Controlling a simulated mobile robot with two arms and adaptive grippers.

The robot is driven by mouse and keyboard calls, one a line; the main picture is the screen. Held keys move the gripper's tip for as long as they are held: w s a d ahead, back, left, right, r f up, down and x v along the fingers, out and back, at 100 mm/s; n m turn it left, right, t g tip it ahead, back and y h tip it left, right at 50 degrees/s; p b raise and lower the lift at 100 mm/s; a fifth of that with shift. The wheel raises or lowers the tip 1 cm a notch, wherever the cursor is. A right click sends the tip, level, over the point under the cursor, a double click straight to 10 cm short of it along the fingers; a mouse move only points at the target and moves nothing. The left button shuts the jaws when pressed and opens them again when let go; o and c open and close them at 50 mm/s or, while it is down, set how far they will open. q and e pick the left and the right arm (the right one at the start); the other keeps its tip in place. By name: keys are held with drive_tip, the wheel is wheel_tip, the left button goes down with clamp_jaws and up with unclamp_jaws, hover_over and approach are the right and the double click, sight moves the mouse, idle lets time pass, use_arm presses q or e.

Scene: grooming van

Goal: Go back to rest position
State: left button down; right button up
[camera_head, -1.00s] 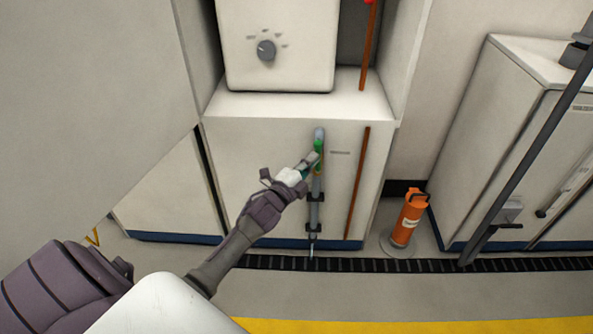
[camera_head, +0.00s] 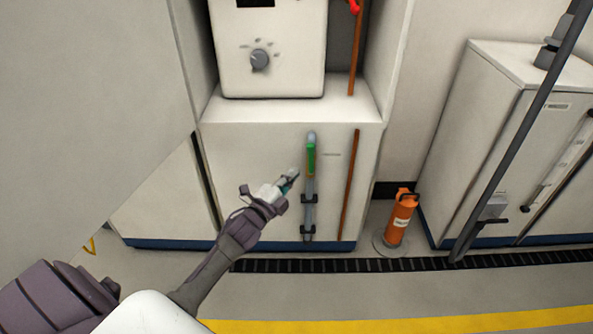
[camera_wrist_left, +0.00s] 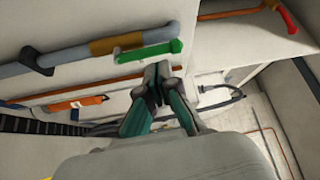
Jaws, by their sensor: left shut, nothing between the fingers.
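My left gripper (camera_head: 289,180) is in front of the white lower cabinet, just left of a vertical grey pipe (camera_head: 308,216). The pipe carries a green lever (camera_head: 311,160). In the left wrist view the gripper's fingertips (camera_wrist_left: 159,75) are together with nothing between them. The green lever (camera_wrist_left: 148,51) lies just beyond the tips in that view, beside an ochre band on the pipe. The gripper looks apart from the lever in the head view. My right gripper is not in view.
A white box with a grey knob (camera_head: 259,60) sits above the cabinet. A copper pipe (camera_head: 350,185) runs beside the grey one. An orange cylinder (camera_head: 399,218) stands on the floor at the right, near another white cabinet (camera_head: 470,140). Floor beyond the yellow stripe (camera_head: 400,325) is partly visible.

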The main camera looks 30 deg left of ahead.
use_arm(q)
drive_tip(key=s+p, duration=0.1)
drive_tip(key=s, duration=0.6)
drive_tip(key=shift+s+a+f, duration=0.25)
drive_tip(key=shift+f, duration=0.05)
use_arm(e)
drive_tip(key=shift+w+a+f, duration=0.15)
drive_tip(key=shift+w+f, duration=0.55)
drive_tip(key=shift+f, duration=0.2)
